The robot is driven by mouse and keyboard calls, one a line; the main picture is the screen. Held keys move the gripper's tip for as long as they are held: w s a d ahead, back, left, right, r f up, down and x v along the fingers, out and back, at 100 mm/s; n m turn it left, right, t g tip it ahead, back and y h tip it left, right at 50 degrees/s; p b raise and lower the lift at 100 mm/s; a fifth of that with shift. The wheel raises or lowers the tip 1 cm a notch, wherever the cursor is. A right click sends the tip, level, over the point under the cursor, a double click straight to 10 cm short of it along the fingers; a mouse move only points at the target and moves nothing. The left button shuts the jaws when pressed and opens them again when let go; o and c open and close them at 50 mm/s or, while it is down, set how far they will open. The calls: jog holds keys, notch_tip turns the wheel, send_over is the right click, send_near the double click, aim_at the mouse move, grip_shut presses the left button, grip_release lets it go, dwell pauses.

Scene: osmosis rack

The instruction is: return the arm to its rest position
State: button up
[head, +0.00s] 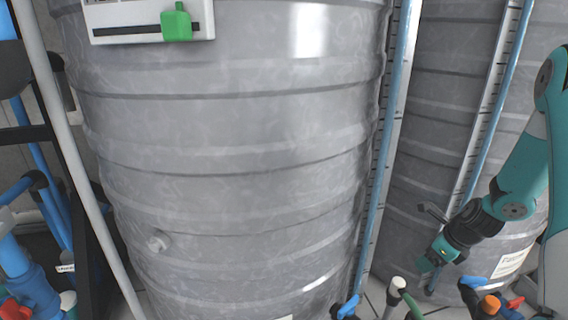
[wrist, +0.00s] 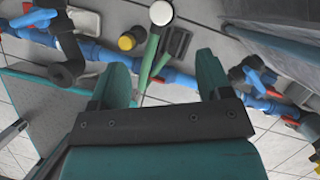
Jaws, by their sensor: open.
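My arm (head: 525,170) is teal and black and reaches in from the right side of the head view, bent and pointing down to the left. My gripper (head: 428,274) is at its lower end, low in front of the right grey tank (head: 430,130). In the wrist view my gripper (wrist: 160,75) shows two teal fingers spread apart. Nothing is held between them. Blue piping (wrist: 180,76) and a green-handled stem with a white cap (wrist: 161,13) show beyond the fingers.
A large ribbed tank (head: 230,150) fills the middle, with a green slider (head: 176,23) on a white panel. A blue-tubed level gauge (head: 380,150) stands between the tanks. Blue pipes and red handles (head: 14,309) are at lower left. Tiled floor (wrist: 285,145) shows below.

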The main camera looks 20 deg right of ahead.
jog(key=s+a+r+n+g+h, duration=0.1)
jog(key=a+r+n, duration=0.75)
jog(key=n, duration=0.35)
jog(key=s+a+r+n+g, duration=0.1)
jog(key=a+r+n, duration=0.6)
jog(key=a+n, duration=0.35)
jog(key=s+a+r+n+g+y+p, duration=0.25)
jog(key=s+a+r+n+p, duration=0.45)
jog(key=s+a+r+n, duration=1)
notch_tip(320, 180, up, 38)
jog(key=w+m+p, duration=0.1)
jog(key=w+p, duration=0.1)
jog(key=p, duration=3.5)
jog(key=shift+a+y, duration=0.4)
jog(key=shift+y, duration=0.05)
jog(key=shift+f, duration=0.1)
